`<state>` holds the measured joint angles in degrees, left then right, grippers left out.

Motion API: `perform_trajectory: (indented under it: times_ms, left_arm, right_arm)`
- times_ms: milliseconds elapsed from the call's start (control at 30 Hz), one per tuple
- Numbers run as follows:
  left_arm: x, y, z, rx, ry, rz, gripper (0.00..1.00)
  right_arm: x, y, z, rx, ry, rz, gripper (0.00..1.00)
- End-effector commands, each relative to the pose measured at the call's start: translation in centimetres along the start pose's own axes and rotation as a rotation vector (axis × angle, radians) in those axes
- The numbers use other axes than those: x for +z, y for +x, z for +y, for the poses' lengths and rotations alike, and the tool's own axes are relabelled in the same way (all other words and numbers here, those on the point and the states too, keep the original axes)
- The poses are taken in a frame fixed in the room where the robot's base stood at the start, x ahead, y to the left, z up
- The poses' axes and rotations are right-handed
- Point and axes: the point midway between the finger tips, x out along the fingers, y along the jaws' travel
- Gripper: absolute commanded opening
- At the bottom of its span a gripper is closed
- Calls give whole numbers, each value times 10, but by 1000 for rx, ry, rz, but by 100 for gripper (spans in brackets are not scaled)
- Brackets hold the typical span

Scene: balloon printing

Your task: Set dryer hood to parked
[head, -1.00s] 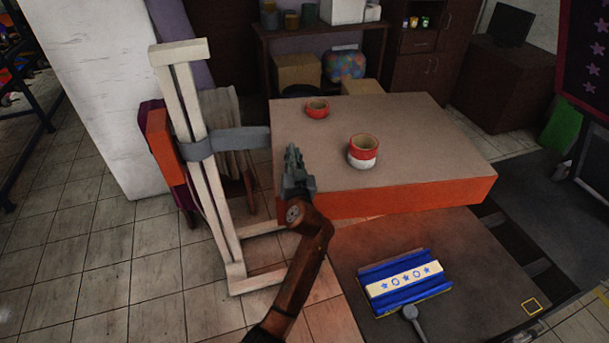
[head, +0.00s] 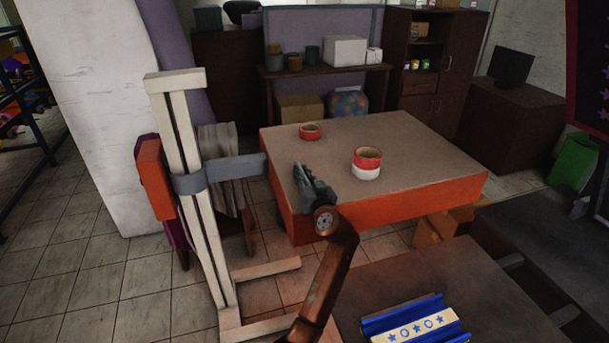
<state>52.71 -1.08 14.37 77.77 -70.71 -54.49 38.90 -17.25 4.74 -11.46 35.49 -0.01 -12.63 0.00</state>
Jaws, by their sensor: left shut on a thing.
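The dryer hood appears to be the wide slab (head: 420,145) with a brown-grey top and orange sides. A grey arm (head: 232,169) links its left side to a white upright stand (head: 178,125). My left gripper (head: 308,180) is at the slab's left front part, its fingers pointing up and left. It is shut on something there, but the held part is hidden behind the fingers. My right gripper is not in view.
A red-and-white roll (head: 367,172) and a red roll (head: 310,131) sit on the slab. A blue holder with a starred cream strip (head: 415,326) lies on the brown surface below. A cardboard box (head: 435,230) stands beyond.

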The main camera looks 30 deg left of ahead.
Motion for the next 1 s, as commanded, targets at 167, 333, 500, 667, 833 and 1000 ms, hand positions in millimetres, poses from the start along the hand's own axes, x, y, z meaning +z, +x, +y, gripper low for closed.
perform_trajectory:
  times_ms: [167,333,500,667,833,1000]
  left_arm:
    - [-7,1,2,8,-3,13,0]
    - [-6,1,2,7,-3,11,22]
    - [-4,1,1,5,-2,9,29]
    - [-4,0,1,5,-1,8,29]
    - [-4,-9,2,6,-3,9,29]
    - [-3,-38,2,7,-4,7,29]
  right_arm:
    - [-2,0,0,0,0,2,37]
    - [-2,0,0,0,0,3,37]
    - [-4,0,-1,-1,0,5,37]
    - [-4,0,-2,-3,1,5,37]
    - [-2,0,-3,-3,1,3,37]
    - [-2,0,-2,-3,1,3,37]
